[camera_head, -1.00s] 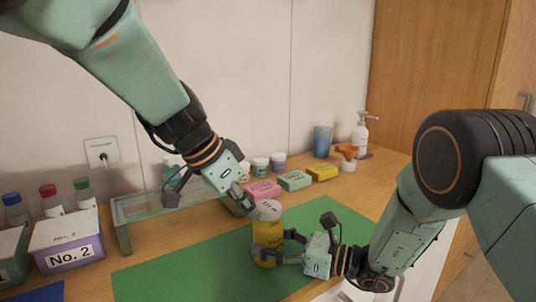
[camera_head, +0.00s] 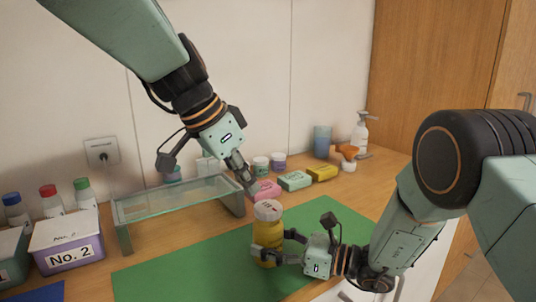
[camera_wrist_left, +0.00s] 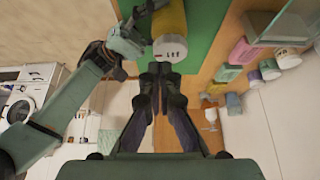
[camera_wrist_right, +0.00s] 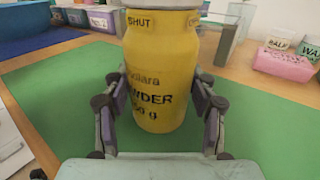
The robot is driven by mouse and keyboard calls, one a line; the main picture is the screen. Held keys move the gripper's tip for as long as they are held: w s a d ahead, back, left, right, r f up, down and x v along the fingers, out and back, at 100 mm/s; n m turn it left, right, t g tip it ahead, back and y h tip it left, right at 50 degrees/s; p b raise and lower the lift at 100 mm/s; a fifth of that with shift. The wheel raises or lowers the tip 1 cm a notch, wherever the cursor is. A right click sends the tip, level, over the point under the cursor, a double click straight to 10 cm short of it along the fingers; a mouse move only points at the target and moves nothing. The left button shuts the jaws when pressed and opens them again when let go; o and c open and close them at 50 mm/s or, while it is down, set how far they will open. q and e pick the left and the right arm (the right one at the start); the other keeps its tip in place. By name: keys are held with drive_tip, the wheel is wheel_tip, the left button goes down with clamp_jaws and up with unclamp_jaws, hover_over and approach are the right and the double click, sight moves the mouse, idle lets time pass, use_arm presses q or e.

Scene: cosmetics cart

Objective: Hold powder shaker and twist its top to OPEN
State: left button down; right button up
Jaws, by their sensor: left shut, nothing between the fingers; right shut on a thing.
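The yellow powder shaker (camera_head: 267,238) stands upright on the green mat, with a pale grey top (camera_head: 268,210) that carries dark marks. My right gripper (camera_head: 268,254) is shut around its body; the right wrist view shows the fingers (camera_wrist_right: 160,105) on both sides of the yellow body (camera_wrist_right: 160,75) and the word SHUT near its upper rim. My left gripper (camera_head: 252,190) is shut and empty, pointing down just above and left of the top. In the left wrist view its closed fingertips (camera_wrist_left: 160,68) are close to the top (camera_wrist_left: 174,48); contact cannot be told.
The green mat (camera_head: 180,265) is mostly clear left of the shaker. A glass shelf (camera_head: 175,199) stands behind it. Pink, green and yellow soap blocks (camera_head: 295,181) lie behind the shaker. A box marked No. 2 (camera_head: 66,240) is at the left.

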sight(268, 209)
use_arm(q)
drive_tip(key=w+a+f, duration=0.1)
drive_tip(key=w+f, duration=0.2)
drive_tip(key=f, duration=0.3)
drive_tip(key=shift+a, duration=0.35)
idle(0.5)
drive_tip(key=shift+w+d, duration=0.1)
drive_tip(key=shift+d, duration=0.15)
idle(0.6)
drive_tip(key=shift+s+d, duration=0.2)
drive_tip(key=shift+s, duration=0.45)
drive_tip(key=shift+s+d, duration=0.15)
drive_tip(key=shift+s+d, duration=0.2)
drive_tip(key=shift+s, duration=0.05)
